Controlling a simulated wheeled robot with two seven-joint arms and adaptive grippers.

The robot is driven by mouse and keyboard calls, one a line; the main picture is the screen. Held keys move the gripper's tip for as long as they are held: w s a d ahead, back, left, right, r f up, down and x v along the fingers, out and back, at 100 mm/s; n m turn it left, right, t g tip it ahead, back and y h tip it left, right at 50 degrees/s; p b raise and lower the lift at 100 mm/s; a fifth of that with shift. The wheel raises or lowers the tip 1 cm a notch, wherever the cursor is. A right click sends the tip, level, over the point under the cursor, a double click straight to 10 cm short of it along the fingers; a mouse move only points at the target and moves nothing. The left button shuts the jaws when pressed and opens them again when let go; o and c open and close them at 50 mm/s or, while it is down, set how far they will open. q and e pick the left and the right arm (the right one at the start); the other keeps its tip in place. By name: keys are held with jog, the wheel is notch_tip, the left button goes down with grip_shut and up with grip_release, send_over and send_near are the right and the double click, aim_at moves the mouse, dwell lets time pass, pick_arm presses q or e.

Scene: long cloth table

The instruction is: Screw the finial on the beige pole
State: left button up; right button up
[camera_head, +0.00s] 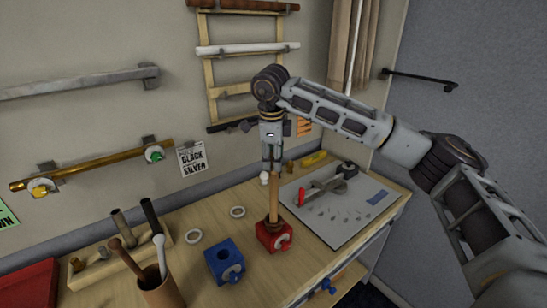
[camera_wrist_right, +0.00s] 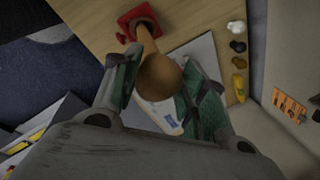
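The beige pole (camera_head: 274,199) stands upright in a red clamp block (camera_head: 272,238) on the table. It also shows in the right wrist view (camera_wrist_right: 148,41), running from the red block toward the camera. My right gripper (camera_head: 271,159) points down over the pole's top end. In the right wrist view a round brown wooden finial (camera_wrist_right: 160,77) sits between the green finger pads of my right gripper (camera_wrist_right: 163,85), which look closed on its sides. The finial lines up with the pole's end; whether the thread is engaged is hidden. My left gripper is not in view.
A grey board with a red-handled tool (camera_head: 322,190) lies to the right. Wall rods (camera_head: 90,168) hang behind.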

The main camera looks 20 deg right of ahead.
jog(key=c, duration=0.4)
jog(key=shift+o, duration=0.2)
jog(key=shift+m, duration=0.3)
jog(key=shift+m+g+h, duration=0.3)
jog(key=shift+m+h, duration=0.2)
jog(key=shift+m, duration=2)
jog(key=shift+m+g, duration=0.5)
jog(key=shift+m, duration=2)
jog(key=o, duration=1)
jog(key=shift+o, duration=0.2)
jog(key=shift+r, duration=0.15)
